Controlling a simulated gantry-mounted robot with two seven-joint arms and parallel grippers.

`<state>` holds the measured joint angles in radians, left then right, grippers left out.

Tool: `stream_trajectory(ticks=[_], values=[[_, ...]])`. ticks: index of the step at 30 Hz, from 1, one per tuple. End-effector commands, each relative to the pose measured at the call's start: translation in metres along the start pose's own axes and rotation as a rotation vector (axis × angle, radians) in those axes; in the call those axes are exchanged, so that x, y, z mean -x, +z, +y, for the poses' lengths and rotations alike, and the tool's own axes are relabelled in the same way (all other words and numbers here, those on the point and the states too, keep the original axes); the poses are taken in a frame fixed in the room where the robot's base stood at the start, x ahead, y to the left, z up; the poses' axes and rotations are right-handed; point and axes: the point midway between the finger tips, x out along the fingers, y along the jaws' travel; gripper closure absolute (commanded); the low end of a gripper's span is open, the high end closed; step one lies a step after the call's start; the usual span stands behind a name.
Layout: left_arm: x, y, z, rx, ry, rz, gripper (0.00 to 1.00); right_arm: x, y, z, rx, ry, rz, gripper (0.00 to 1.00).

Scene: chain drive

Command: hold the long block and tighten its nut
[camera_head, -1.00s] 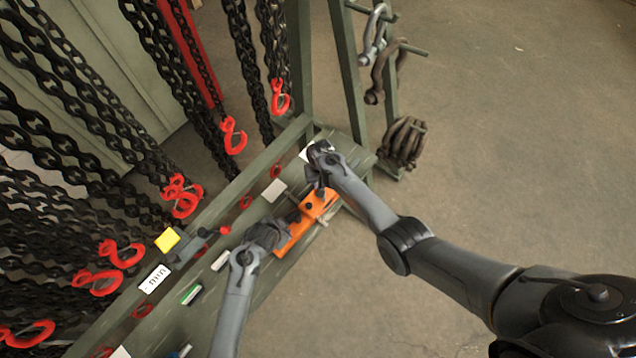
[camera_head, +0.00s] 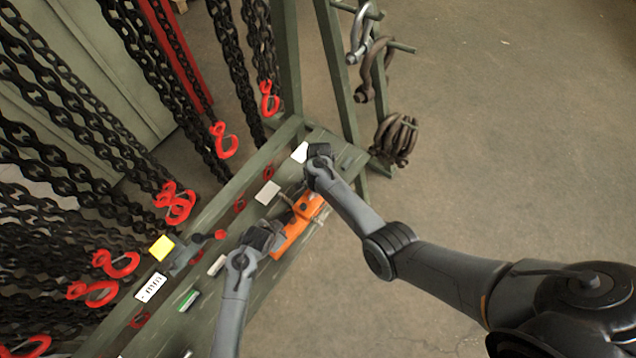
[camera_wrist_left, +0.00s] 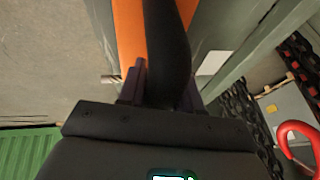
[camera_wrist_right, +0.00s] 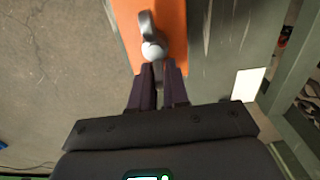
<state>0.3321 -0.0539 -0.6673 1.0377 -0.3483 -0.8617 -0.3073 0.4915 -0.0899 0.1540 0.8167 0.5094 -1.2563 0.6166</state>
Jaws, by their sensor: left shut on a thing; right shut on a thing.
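The long orange block (camera_head: 290,240) lies on the green bench rail. It also shows in the left wrist view (camera_wrist_left: 130,30) and the right wrist view (camera_wrist_right: 128,30). My left gripper (camera_head: 266,236) is at the block's near end, shut on a dark, curved piece (camera_wrist_left: 168,40) that stands in front of the orange; whether this is part of the block cannot be told. My right gripper (camera_wrist_right: 158,75) is beyond the far end in the head view, its fingers close together on a thin grey piece. A rounded silver metal part (camera_wrist_right: 152,50), possibly the nut, lies just ahead of the fingertips.
Black chains with red hooks (camera_head: 222,140) hang along the left. A yellow block (camera_head: 161,247), white labels (camera_head: 267,192) and a green-and-white item (camera_head: 188,299) are on the bench. Shackles (camera_head: 372,68) hang on the frame behind. Open floor lies to the right.

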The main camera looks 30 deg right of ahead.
Motion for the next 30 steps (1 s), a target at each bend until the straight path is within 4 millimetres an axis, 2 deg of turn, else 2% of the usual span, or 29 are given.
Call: stream_trajectory(ticks=[9, 22, 23, 26, 27, 30], values=[[-0.0026, 0.0045, 0.0026, 0.003, 0.004, -0.008, 1.0, 0.0018, 0.0017, -0.0009, -0.083, -0.004, -0.002, 1.0], [-0.0029, 0.0046, 0.003, 0.002, 0.005, -0.008, 1.0, 0.0015, 0.0023, -0.0006, -0.09, -0.003, -0.003, 1.0], [-0.003, 0.0046, 0.003, 0.002, 0.005, -0.008, 1.0, 0.0015, 0.0023, -0.0006, -0.089, -0.003, -0.003, 0.82], [-0.0029, 0.0044, 0.003, 0.002, 0.005, -0.007, 1.0, 0.0012, 0.0022, -0.0003, -0.089, -0.003, -0.003, 0.67], [-0.0028, 0.0044, 0.0028, 0.002, 0.005, -0.007, 1.0, 0.001, 0.002, 0.0, -0.089, -0.003, -0.002, 0.64], [-0.0027, 0.0043, 0.0025, 0.002, 0.004, -0.006, 1.0, 0.0004, 0.0016, 0.0008, -0.09, -0.002, -0.002, 0.64]])
